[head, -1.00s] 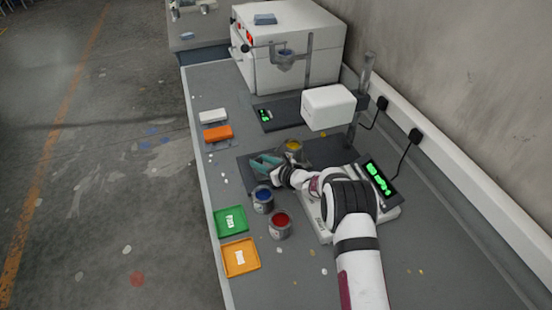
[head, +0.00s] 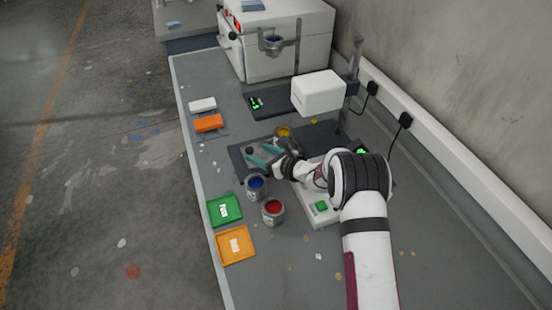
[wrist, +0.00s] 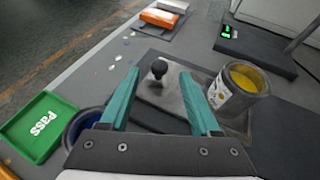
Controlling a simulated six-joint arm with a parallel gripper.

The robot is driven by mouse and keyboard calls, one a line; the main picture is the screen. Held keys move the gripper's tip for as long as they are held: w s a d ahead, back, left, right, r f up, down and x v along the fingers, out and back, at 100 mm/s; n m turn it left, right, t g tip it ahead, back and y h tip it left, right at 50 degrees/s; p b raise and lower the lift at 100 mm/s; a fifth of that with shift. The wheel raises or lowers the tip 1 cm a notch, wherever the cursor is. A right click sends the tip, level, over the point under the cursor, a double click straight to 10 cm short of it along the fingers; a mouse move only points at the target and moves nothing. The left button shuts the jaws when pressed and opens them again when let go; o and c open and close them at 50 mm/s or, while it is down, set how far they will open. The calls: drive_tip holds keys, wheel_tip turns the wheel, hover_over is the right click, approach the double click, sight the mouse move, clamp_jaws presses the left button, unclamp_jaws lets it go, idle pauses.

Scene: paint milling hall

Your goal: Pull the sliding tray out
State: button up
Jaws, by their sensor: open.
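The sliding tray (wrist: 165,98) is a grey metal plate with a black knob (wrist: 159,68) standing up near its far left end in the wrist view. The knob also shows as a small dark ball in the head view (head: 249,151). My gripper (wrist: 158,74) has two teal fingers spread apart, and the knob appears between and just beyond their tips, with visible gaps on both sides. In the head view my gripper (head: 261,155) is low over the bench, close to the knob. A can of yellow paint (wrist: 242,88) stands right of the fingers, at the tray's right part.
A blue paint can (head: 256,187) and red paint can (head: 273,211) stand close to my gripper. A green tray (head: 224,210) marked Pass and an orange tray (head: 236,246) lie at the bench's left edge. A white box (head: 318,93) on a stand overhangs behind.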

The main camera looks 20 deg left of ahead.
drive_tip(key=v, duration=1.1)
drive_tip(key=shift+s+d, duration=0.15)
drive_tip(key=shift+r, duration=0.1)
